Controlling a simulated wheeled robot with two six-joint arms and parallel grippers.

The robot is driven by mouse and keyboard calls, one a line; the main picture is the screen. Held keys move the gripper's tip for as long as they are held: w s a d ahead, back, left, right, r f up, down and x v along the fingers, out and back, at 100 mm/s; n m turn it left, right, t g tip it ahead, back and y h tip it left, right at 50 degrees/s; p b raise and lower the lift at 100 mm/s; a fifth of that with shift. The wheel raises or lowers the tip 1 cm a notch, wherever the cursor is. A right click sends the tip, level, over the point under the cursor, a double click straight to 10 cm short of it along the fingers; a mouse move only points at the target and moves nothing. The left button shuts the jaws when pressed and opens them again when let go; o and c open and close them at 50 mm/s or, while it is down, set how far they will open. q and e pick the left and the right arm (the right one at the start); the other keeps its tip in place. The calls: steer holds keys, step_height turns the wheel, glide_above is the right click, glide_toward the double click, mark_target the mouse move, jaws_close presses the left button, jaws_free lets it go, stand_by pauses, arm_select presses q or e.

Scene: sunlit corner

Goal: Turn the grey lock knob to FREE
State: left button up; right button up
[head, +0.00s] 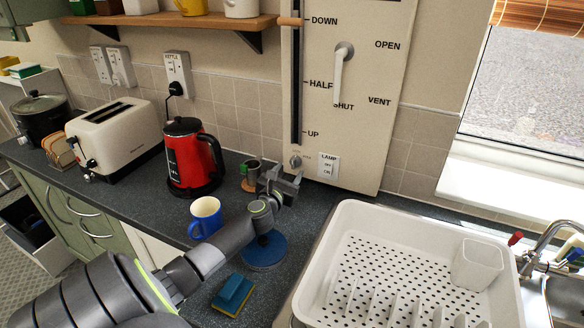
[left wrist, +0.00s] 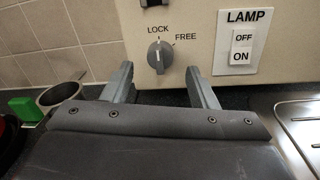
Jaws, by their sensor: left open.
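The grey lock knob (left wrist: 160,57) is on the cream panel (left wrist: 205,75), with LOCK printed above it and FREE at its upper right. Its pointer appears to be up, towards LOCK. In the head view the knob (head: 295,161) is small, low on the panel's left. My left gripper (head: 285,182) is open and empty, just in front of and below the knob. In the left wrist view its fingers (left wrist: 160,86) stand apart at the knob's lower left and lower right, and do not appear to touch it. My right gripper is not in view.
A LAMP switch (head: 327,166) sits right of the knob. A small dark cup (head: 250,170), red kettle (head: 192,158) and blue mug (head: 205,217) stand left of my gripper. A white dish rack (head: 345,215) is at right. A slider handle (head: 290,21) is higher up the panel.

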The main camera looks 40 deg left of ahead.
mark_target(293, 166)
arm_select(q)
steer(key=shift+x, duration=1.8)
steer(key=c, duration=1)
